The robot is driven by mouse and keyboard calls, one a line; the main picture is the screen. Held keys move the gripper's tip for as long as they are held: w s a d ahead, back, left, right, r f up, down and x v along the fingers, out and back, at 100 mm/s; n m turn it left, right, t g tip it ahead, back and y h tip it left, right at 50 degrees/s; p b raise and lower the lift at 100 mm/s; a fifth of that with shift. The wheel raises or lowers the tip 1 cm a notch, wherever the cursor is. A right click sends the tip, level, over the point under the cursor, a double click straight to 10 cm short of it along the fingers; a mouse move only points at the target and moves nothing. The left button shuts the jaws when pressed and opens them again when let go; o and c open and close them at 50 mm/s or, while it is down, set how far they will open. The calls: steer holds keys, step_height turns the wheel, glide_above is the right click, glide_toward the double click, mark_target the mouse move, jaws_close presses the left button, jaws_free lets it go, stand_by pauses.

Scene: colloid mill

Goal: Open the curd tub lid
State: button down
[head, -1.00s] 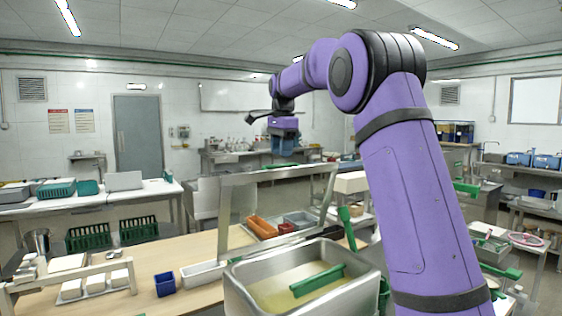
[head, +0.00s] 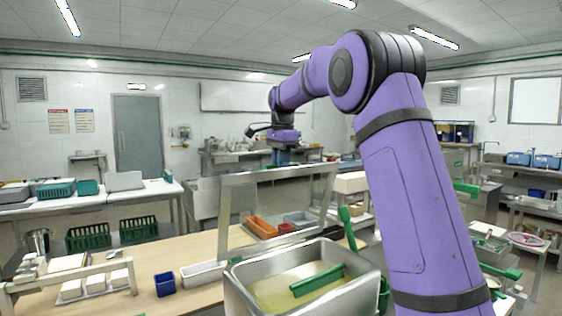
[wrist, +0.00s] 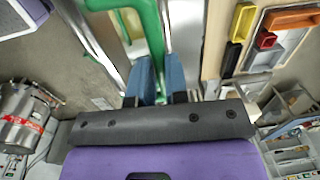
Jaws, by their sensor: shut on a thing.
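The metal curd tub (head: 305,306) stands at the front with pale yellow contents and a green bar across it. Its mouth is uncovered. The lid (head: 230,180), a metal frame with a clear panel, stands raised at the tub's far side. A green handle (head: 276,166) is at the lid's top edge. My gripper (head: 283,158) is at this handle. In the wrist view, the blue fingers of my gripper (wrist: 158,75) are shut on the green handle (wrist: 151,30). The exact contact is partly hidden.
A wooden-topped table (head: 140,255) to the left holds a blue box (head: 165,284) and white blocks. An orange tray (head: 263,227) shows behind the lid panel. A green upright handle (head: 347,228) stands at the tub's right back, near my arm.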

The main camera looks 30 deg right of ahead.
mark_target(290, 168)
steer(key=shift+s+d+f, duration=0.1)
steer(key=shift+s+f, duration=0.1)
steer(key=shift+s, duration=1.05)
steer(key=shift+s+f, duration=0.2)
steer(key=shift+s, duration=1)
steer(key=c, duration=1.1)
jaws_free()
steer(key=r, duration=1)
steer(key=shift+s+r, duration=0.35)
steer(key=shift+r, duration=0.05)
